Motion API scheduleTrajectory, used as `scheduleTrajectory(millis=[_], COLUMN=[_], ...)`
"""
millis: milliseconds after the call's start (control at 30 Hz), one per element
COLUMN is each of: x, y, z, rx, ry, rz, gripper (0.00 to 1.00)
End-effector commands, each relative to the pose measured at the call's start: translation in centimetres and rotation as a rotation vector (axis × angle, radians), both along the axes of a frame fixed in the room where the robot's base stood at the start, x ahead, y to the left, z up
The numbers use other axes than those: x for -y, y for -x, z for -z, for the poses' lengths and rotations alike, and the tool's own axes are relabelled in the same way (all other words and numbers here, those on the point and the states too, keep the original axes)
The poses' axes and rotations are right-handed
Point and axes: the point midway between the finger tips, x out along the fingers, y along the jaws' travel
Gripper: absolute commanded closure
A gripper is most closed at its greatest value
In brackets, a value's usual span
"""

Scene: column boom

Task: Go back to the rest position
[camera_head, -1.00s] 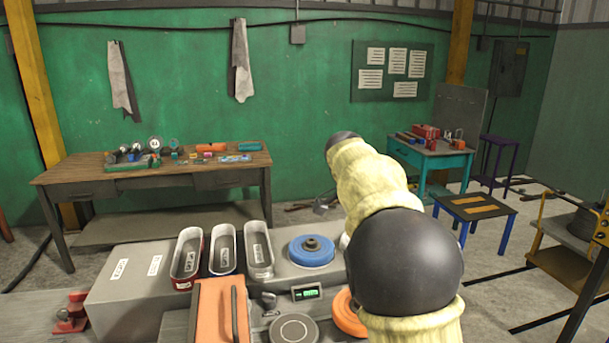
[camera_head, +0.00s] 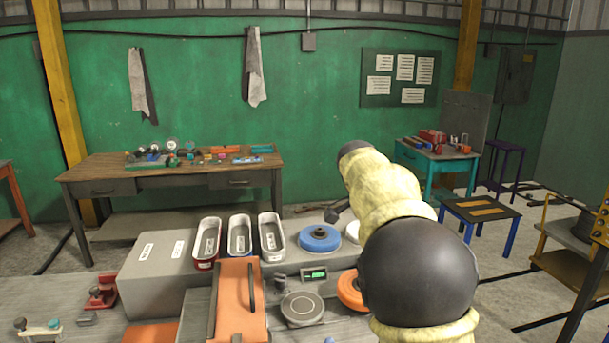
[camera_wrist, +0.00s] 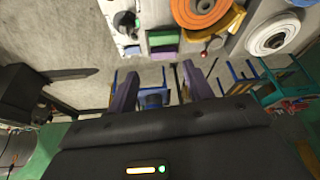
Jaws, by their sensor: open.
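My arm, in a yellow sleeve with black joints, reaches up and forward on the right of the head view and bends away. My gripper (camera_wrist: 160,84) shows in the wrist view as two dark purple-grey fingers spread apart. It is open, and nothing is seen held between them. Blue stool-like shapes show beyond the fingers, at a distance. In the head view the fingers cannot be made out; a small dark part shows just left of the sleeve.
Before me is a grey deck with three trays (camera_head: 239,252), a blue disc (camera_head: 320,239), an orange disc (camera_head: 352,289) and an orange box (camera_head: 237,304). Beyond stand a wooden workbench (camera_head: 150,166), a teal table (camera_head: 436,160) and a low stool (camera_head: 478,210). Floor lies open between.

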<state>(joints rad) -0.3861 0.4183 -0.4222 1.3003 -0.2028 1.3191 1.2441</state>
Motion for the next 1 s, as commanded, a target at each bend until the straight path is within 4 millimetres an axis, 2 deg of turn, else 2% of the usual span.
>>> scheduleTrajectory(millis=[267,567,767,1000], x=[0.6,1.0,0.9,-0.2], y=[1.0,3.2,6.6,12.6], z=[2.0,5.4,9.3,14.2], rx=[-0.034,-0.079,-0.112,-0.13], ry=[-0.03,-0.077,-0.121,-0.15], rz=[-0.096,-0.271,-0.479,-0.777], gripper=[0.49,0.49,0.49,0.49])
